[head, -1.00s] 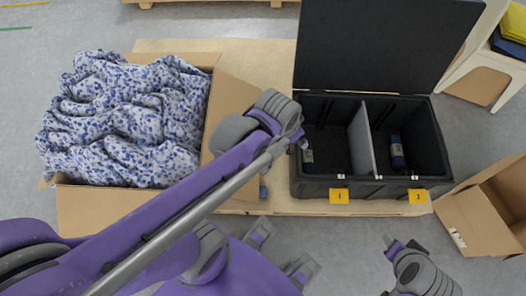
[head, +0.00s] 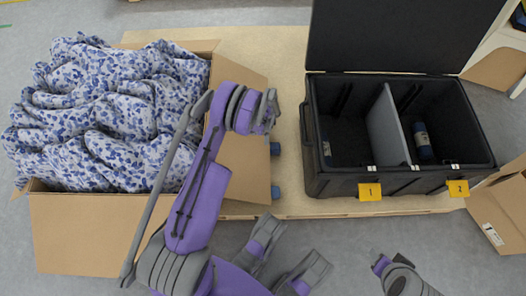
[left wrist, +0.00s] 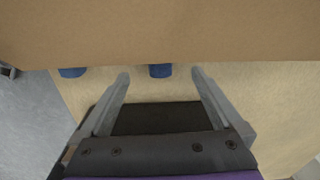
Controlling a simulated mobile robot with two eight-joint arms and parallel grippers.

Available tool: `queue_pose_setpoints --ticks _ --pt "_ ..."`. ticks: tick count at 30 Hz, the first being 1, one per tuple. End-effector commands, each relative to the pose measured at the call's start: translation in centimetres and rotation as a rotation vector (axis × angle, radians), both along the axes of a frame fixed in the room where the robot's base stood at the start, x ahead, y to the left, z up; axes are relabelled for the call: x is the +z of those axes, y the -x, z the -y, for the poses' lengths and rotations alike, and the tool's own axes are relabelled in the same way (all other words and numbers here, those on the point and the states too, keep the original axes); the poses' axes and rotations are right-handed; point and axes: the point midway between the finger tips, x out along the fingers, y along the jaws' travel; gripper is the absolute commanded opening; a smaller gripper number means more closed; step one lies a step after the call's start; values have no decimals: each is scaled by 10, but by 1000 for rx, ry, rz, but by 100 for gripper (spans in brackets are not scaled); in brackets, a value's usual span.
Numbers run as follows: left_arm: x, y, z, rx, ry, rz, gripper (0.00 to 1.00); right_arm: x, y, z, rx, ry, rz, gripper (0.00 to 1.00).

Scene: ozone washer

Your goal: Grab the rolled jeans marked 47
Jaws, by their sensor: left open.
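Two small dark-blue rolls lie on the tan board beside the cardboard box's flap, an upper roll (head: 275,149) and a lower roll (head: 276,192). No number is legible on either. The left wrist view shows two blue rolls partly under the flap's edge, one at the left (left wrist: 72,72) and one at the centre (left wrist: 160,70). My left gripper (left wrist: 160,78) is open and empty; the centre roll shows between its fingertips, apart from them. In the head view my left wrist is over the flap, its fingers hidden.
A cardboard box (head: 80,235) holds blue-patterned cloth (head: 100,115). An open black crate (head: 340,183) has two compartments, tagged 1 (head: 370,192) and 2 (head: 458,188). A blue roll (head: 423,140) is in the right compartment; another (head: 327,153) partly shows in the left.

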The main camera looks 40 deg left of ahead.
Motion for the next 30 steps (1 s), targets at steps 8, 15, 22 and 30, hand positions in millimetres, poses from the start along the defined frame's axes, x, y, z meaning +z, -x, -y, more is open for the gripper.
queue_pose_setpoints --ticks 8,15,22,30 --pt "-73 11 -16 -60 8 -28 100 -19 -3 0 0 0 -4 50" --pt "-111 11 -16 -61 8 -28 100 -27 -4 0 0 0 -6 50" --pt "-128 11 -16 -60 8 -28 100 -32 -5 0 0 0 -6 50" --pt "-166 10 -19 -60 8 -28 100 -42 -7 0 0 0 -5 50"
